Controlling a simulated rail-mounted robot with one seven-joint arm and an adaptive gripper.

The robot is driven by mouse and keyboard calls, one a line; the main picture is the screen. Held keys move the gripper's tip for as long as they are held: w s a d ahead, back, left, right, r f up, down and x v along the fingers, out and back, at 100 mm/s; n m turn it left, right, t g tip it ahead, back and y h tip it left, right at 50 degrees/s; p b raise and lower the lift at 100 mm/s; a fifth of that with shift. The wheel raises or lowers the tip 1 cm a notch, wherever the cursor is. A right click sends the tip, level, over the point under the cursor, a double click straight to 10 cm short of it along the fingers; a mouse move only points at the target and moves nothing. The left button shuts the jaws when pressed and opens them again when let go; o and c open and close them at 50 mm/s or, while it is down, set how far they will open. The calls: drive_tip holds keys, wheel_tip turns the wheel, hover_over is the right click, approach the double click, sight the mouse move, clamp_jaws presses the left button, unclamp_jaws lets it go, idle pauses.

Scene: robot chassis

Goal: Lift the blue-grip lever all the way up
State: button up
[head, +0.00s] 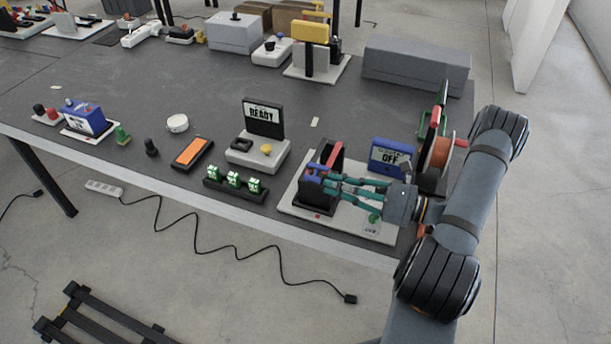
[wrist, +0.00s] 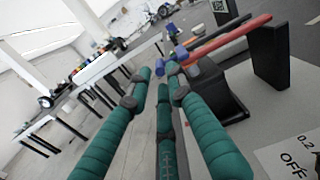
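The lever unit stands on a white base plate (head: 290,206) near the table's front edge. It has a black housing (head: 310,191), a red lever (head: 324,155) and a blue grip (head: 311,180) low at its left end. In the wrist view, the red lever (wrist: 232,37) slants up to the right, with a black bar beside it and blue pieces (wrist: 182,52) just beyond my fingertips. My gripper (head: 331,188) reaches in from the right, its teal fingers spread around the blue grip's area. The fingertips (wrist: 163,72) look apart. Whether they touch the grip cannot be told.
A blue box reading OFF (head: 388,157) and an orange reel (head: 440,152) stand close behind my gripper. Left of the lever unit are a row of green-lit switches (head: 232,182) and a READY display (head: 263,116). The table's middle is mostly clear.

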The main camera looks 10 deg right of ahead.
sight(306, 175)
drive_tip(key=p+x, duration=0.1)
drive_tip(key=x, duration=0.6)
drive_tip(key=shift+w+a, duration=0.2)
drive_tip(key=shift+a, duration=0.15)
drive_tip(key=shift+c, duration=0.8)
clamp_jaws()
